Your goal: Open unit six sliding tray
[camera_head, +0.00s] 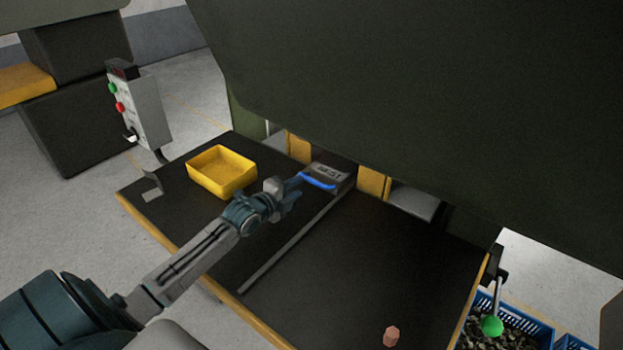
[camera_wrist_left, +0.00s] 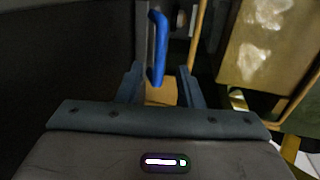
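The sliding tray (camera_head: 332,171) is a grey block with lettering on top, set under the dark press body at the back of the black table. Its blue handle (camera_head: 318,182) faces the front. My left gripper (camera_head: 292,185) is just left of the handle, close to it in the picture. In the left wrist view, the blue handle (camera_wrist_left: 158,48) stands ahead, in line with the gap between the two fingers (camera_wrist_left: 160,86), which are apart with nothing clearly held. Whether the handle lies between the fingertips or just beyond them is hard to tell. My right gripper is not in view.
A grey rail (camera_head: 290,245) runs from the tray to the table's front edge. A yellow bin (camera_head: 222,170) stands on the left of the table. A copper-coloured piece (camera_head: 391,336) lies at the front right. Yellow blocks (camera_head: 373,183) flank the tray. The table's right half is mostly clear.

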